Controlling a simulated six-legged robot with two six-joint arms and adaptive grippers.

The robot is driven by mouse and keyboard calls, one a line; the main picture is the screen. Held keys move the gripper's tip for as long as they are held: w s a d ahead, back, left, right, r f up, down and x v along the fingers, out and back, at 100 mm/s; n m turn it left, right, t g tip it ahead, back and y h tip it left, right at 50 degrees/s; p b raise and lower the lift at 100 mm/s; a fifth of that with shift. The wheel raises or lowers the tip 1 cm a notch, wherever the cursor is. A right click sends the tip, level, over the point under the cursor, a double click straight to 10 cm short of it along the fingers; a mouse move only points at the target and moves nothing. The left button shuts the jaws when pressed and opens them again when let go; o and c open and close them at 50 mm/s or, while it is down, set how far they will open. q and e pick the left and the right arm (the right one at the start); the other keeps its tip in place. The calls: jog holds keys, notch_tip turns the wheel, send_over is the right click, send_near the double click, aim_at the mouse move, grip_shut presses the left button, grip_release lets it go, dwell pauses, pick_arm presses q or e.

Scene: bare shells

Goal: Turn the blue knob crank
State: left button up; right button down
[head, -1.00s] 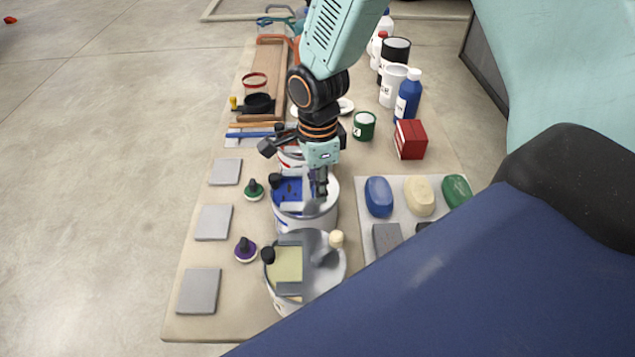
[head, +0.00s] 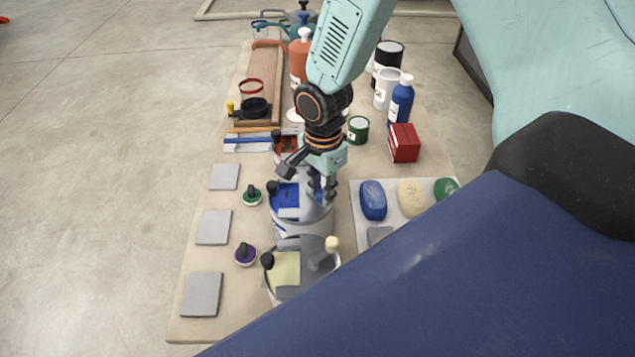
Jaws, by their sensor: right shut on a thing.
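The blue tub (head: 300,227) is a pale round bucket with blue inside its open top, a grey plate across it and a black knob (head: 272,188) at its left rim. My right gripper (head: 321,190) is over the right side of this tub, pointing down. It is shut on the blue knob crank, which its fingers mostly hide. The crank's exact angle cannot be made out. My left gripper is not in view.
A yellow tub (head: 285,270) with a cream knob (head: 332,244) stands in front, and a red tub (head: 287,143) behind. A tray (head: 357,228) of coloured blocks is to the right, with a red box (head: 404,143) and bottles beyond. Grey tiles (head: 214,227) line the left edge.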

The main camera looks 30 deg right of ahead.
jog(key=n+p, duration=0.1)
jog(key=d+n+p, duration=0.1)
jog(key=n, duration=0.1)
jog(key=n+p, duration=0.1)
jog(key=shift+w+d+r+n, duration=0.15)
jog(key=shift+d+n, duration=0.15)
jog(key=shift+d, duration=0.05)
jog(key=shift+w+d+n+p, duration=0.25)
jog(key=shift+n+p, duration=0.35)
jog(key=shift+n, duration=0.3)
jog(key=n, duration=0.1)
jog(key=d+n+p, duration=0.1)
jog(key=shift+w+n, duration=0.3)
jog(key=shift+n, duration=0.1)
jog(key=shift+w+d+n, duration=0.15)
jog(key=shift+w+n, duration=0.15)
jog(key=shift+n, duration=0.6)
jog(key=n, duration=0.1)
jog(key=w+n, duration=0.1)
jog(key=shift+d+n, duration=0.25)
jog(key=shift+n, duration=0.05)
jog(key=n, duration=0.1)
jog(key=w+n+b, duration=0.1)
jog(key=n, duration=0.3)
jog(key=shift+w+d, duration=0.1)
jog(key=shift+w, duration=0.25)
jog(key=shift+n, duration=0.4)
jog(key=c, duration=1.1)
grip_release()
jog(key=shift+c, duration=0.2)
